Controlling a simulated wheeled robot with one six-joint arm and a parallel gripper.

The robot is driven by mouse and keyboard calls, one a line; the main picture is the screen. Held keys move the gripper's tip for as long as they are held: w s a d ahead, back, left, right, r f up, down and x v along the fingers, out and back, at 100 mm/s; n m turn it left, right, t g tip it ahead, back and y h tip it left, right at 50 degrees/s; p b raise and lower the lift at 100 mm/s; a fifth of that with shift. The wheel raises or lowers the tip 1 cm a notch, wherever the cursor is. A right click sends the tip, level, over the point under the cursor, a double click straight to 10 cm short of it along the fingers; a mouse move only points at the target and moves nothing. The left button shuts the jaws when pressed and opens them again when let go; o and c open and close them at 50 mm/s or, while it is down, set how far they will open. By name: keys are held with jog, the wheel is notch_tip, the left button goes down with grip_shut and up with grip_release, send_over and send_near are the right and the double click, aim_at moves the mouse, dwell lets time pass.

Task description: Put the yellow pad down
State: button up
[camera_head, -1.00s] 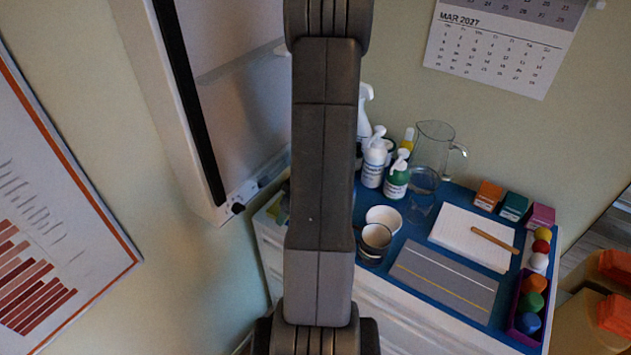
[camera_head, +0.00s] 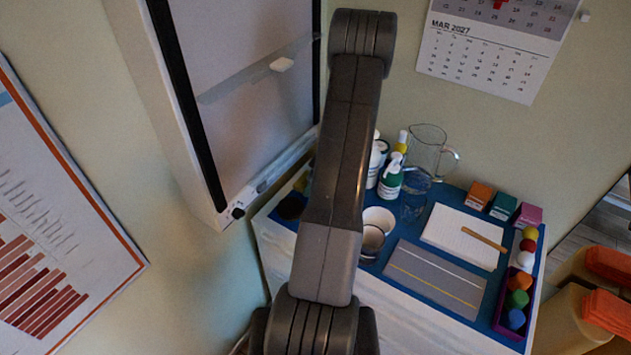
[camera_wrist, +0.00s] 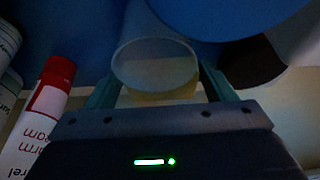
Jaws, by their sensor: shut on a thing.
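My gripper (camera_wrist: 158,92) shows in the wrist view, with one finger on each side of a rounded, pale thing with a yellowish lower part. This looks like the yellow pad (camera_wrist: 158,78), though the view is dim. The gripper is shut on it. In the head view my arm crosses the middle of the picture, and neither the gripper nor the pad can be made out there. A large blue surface fills the top of the wrist view behind the pad; I cannot tell whether the pad touches it.
A blue-topped cabinet (camera_head: 405,258) carries bottles, a glass jug (camera_head: 427,150), cups, a notepad (camera_head: 455,235), a grey mat (camera_head: 434,280), small boxes and a purple tray (camera_head: 500,318) of coloured balls. A red-and-white tube (camera_wrist: 40,125) is close to the gripper's left.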

jog(key=shift+f, duration=0.3)
jog(key=o, duration=0.9)
jog(key=shift+f, duration=0.1)
jog(key=shift+f+b, duration=0.25)
jog(key=shift+b, duration=0.5)
jog(key=v, duration=0.4)
jog(key=p+v, duration=0.1)
jog(key=v, duration=0.4)
jog(key=p+v, duration=0.1)
jog(key=v, duration=0.4)
jog(key=shift+w+r, duration=0.15)
jog(key=shift+w, duration=0.2)
